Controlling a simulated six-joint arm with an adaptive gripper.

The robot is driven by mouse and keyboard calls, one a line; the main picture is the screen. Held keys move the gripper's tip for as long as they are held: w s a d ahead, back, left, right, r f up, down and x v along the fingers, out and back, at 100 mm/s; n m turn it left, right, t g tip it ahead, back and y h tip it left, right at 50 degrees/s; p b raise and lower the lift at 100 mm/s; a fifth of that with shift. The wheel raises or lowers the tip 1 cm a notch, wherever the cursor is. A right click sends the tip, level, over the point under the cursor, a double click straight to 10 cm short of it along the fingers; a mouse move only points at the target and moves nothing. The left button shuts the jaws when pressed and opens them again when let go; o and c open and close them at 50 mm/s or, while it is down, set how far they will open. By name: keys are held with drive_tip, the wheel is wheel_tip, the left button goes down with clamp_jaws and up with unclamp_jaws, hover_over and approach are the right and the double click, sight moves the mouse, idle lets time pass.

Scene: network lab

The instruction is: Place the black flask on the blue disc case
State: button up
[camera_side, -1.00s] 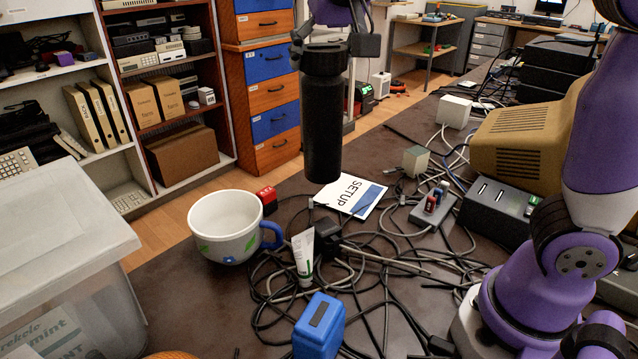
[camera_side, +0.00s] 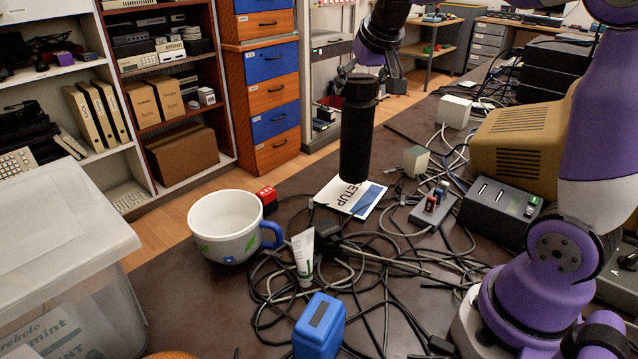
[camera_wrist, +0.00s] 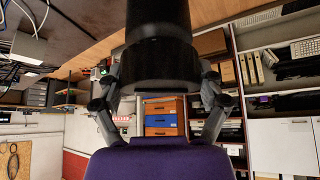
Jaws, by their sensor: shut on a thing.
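The black flask (camera_side: 356,135) hangs upright in the side view, its cap end up. My gripper (camera_side: 360,76) is shut on the flask near its cap. A flat white and blue case marked SETUP (camera_side: 340,197), apparently the disc case, lies on the dark table. The flask's base overlaps the case's far edge in the picture; I cannot tell the gap between them. In the wrist view, the flask (camera_wrist: 160,40) fills the top middle, between the two fingers of my gripper (camera_wrist: 160,72); the case is not visible there.
Tangled cables (camera_side: 370,275) cover the table's middle. A grey switch box (camera_side: 433,206) is right of the case.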

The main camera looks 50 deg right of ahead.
sight(359, 101)
drive_tip(key=shift+f, duration=1.8)
drive_tip(key=o, duration=1.3)
drive_tip(key=shift+f, duration=0.1)
drive_tip(key=v, duration=1.1)
drive_tip(key=s+a+f+n+y, duration=0.1)
drive_tip(key=s+a+f+n, duration=0.1)
drive_tip(key=s+a+f, duration=0.1)
drive_tip(key=s+a+f+n+y, duration=0.1)
drive_tip(key=s+a+f+n, duration=0.1)
drive_tip(key=s+a+f, duration=0.2)
drive_tip(key=s+a+f+n+y, duration=0.1)
drive_tip(key=s+a+f+n, duration=0.1)
drive_tip(key=s+a+f, duration=0.1)
drive_tip(key=shift+s+a+f+y, duration=0.3)
drive_tip(key=shift+s+a, duration=0.05)
drive_tip(key=shift+s, duration=0.35)
